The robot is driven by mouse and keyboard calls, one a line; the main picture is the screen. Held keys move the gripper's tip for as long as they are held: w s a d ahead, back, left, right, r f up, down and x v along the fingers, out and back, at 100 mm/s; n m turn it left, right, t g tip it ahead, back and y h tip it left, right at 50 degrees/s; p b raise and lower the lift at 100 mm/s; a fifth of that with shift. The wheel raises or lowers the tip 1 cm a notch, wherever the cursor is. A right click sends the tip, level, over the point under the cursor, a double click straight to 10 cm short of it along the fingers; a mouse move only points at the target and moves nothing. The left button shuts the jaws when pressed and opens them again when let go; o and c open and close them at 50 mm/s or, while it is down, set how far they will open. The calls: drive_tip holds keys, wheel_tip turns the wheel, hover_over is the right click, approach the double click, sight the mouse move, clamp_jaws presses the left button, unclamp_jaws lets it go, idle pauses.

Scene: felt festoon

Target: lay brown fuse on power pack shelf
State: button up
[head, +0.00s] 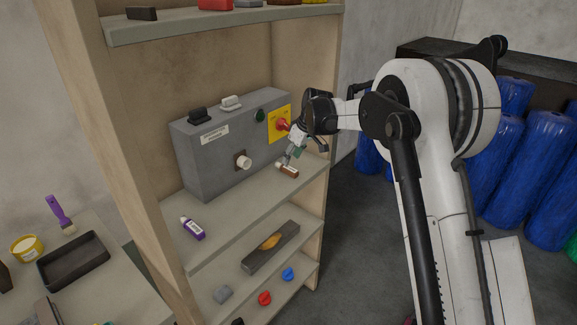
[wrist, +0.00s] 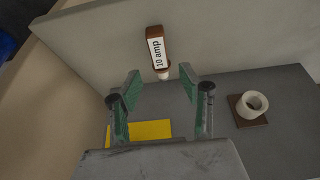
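The brown fuse (head: 287,170) lies on the power pack shelf (head: 250,205), in front of the right end of the grey power pack (head: 205,160). In the wrist view the fuse (wrist: 156,48) shows a white "10 amp" label and a pale end pointing toward my fingers. My gripper (head: 293,155) is just above and behind the fuse in the head view. In the wrist view its two green-padded fingers (wrist: 160,85) are spread apart with nothing held between them. The fuse lies beyond the fingertips, roughly in line with the gap.
The power pack has a red switch on a yellow plate (head: 280,123) close to my gripper, and a white round socket (head: 243,161). A purple fuse (head: 192,229) lies on the shelf's left part. Between the two fuses the shelf is clear. A shelf above (head: 220,22) holds several items.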

drive_tip(key=v, duration=0.6)
drive_tip(key=shift+r, duration=0.15)
drive_tip(key=s+d+r+m+t+h, duration=0.15)
drive_tip(key=s+d+r, duration=0.25)
drive_tip(key=s, duration=0.4)
drive_tip(key=s+d+r+m, duration=0.2)
drive_tip(key=s+d+r, duration=0.3)
drive_tip(key=s, duration=0.3)
drive_tip(key=s+d+r+m+t, duration=0.1)
drive_tip(key=s+d+r+m, duration=0.1)
drive_tip(key=s+d+r, duration=0.35)
drive_tip(key=s+d+f+m, duration=0.1)
drive_tip(key=s+d+f, duration=0.1)
drive_tip(key=s, duration=0.7)
drive_tip(key=s+d+f+m+t+h, duration=0.1)
drive_tip(key=s+f, duration=0.3)
drive_tip(key=s, duration=0.5)
drive_tip(key=s+d+f+m+t+h, duration=0.1)
drive_tip(key=s+d+f+m, duration=0.2)
drive_tip(key=s, duration=0.6)
drive_tip(key=shift+d, duration=0.6)
wheel_tip(320, 180, down, 4)
drive_tip(key=b, duration=0.4)
drive_tip(key=shift+r, duration=0.15)
